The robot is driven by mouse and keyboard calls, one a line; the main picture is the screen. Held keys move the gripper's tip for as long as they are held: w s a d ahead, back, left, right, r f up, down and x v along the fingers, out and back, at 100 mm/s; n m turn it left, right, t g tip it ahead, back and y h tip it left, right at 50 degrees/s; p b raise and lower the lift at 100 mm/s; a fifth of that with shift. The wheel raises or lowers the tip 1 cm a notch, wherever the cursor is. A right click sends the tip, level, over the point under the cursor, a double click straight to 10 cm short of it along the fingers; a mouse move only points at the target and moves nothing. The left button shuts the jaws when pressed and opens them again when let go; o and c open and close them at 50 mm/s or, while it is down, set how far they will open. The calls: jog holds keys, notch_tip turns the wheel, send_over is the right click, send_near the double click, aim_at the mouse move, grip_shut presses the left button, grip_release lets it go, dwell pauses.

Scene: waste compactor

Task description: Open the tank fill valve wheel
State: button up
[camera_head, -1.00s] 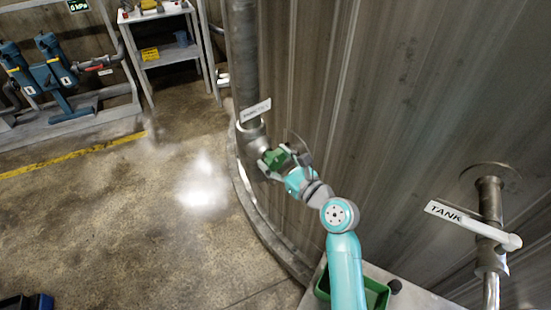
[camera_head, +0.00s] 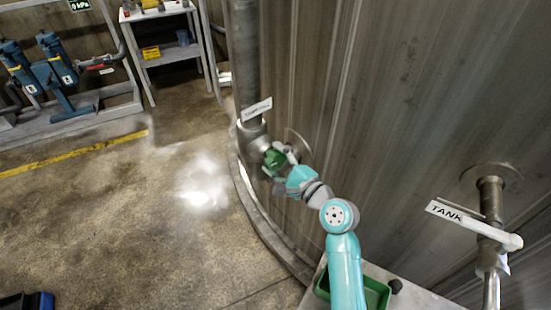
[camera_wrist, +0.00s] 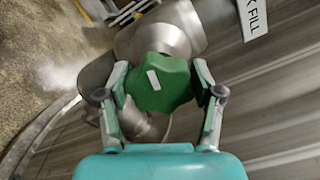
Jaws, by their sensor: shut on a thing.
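The tank fill valve wheel is a green lobed knob with a white mark (camera_wrist: 158,82), on a grey metal pipe (camera_wrist: 170,38) beside the tank wall. In the head view the green wheel (camera_head: 274,159) shows at the arm's end, below a white label (camera_head: 256,110). In the wrist view the label (camera_wrist: 252,16) partly reads "FILL". My gripper (camera_wrist: 162,88) is shut on the wheel, one finger on each side of it. The wheel's underside and stem are hidden.
The corrugated tank wall (camera_head: 390,110) stands close on the right. A grey shelf (camera_head: 165,55) and blue pumps (camera_head: 55,75) stand at the back left.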

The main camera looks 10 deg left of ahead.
jog(key=n, duration=0.5)
jog(key=shift+f+n, duration=0.1)
jog(key=shift+n, duration=0.2)
jog(key=n, duration=0.4)
jog(key=shift+f, duration=0.1)
jog(key=n, duration=0.5)
jog(key=shift+f, duration=0.1)
jog(key=n, duration=0.4)
jog(key=shift+w+d+n, duration=0.1)
jog(key=shift+n, duration=0.2)
jog(key=n, duration=0.9)
jog(key=shift+w+d+n, duration=0.1)
jog(key=shift+n, duration=0.3)
jog(key=n, duration=0.4)
jog(key=shift+n, duration=0.3)
jog(key=n, duration=0.4)
jog(key=shift+w+n, duration=0.1)
jog(key=shift+n, duration=0.3)
